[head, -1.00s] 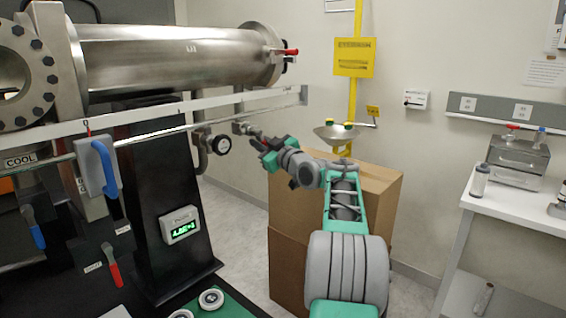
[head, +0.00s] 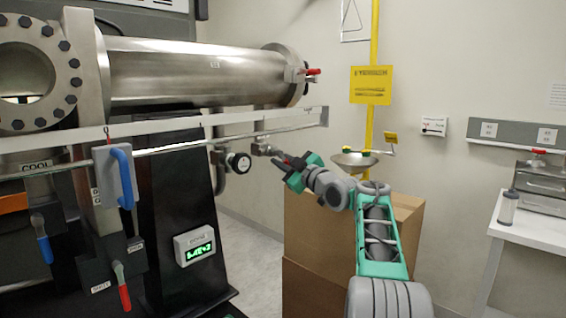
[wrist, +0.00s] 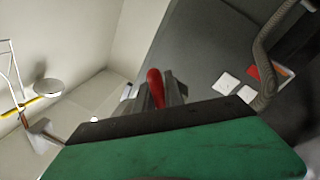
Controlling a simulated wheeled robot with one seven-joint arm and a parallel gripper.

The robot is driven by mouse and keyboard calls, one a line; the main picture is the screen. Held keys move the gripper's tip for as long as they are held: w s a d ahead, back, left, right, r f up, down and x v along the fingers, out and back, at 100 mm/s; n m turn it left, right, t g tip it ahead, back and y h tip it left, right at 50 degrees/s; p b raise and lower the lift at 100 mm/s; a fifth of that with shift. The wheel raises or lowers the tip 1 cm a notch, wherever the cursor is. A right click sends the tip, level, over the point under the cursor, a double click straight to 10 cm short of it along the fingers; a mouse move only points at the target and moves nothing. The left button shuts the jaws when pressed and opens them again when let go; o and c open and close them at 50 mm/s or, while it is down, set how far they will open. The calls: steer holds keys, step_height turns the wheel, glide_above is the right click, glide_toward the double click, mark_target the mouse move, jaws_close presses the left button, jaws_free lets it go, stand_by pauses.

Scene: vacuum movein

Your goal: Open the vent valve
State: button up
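A small metal valve fitting (head: 262,150) sits at the end of the short pipe beside a round gauge (head: 238,162). I cannot read a label on it, so I cannot confirm it is the vent valve. My gripper (head: 280,163) is right at this fitting, with a bit of red at its fingers. In the wrist view a red handle (wrist: 155,88) stands at the fingers, just past my gripper's green body. The grey fingers show only in part, and their grip on the handle is hidden.
A steel cylinder (head: 190,72) with a red-handled valve (head: 313,72) lies above, with a long metal rail (head: 250,117) below it. Cardboard boxes (head: 300,225) stand under my arm. A yellow eyewash station (head: 372,85) is behind. Blue and red levers (head: 122,287) hang at left.

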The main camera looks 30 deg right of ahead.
steer(key=o, duration=0.5)
steer(key=shift+c, duration=0.2)
steer(key=b+v, duration=0.1)
steer(key=v, duration=0.6)
steer(key=shift+s+b, duration=0.4)
steer(key=shift+d+f, duration=0.1)
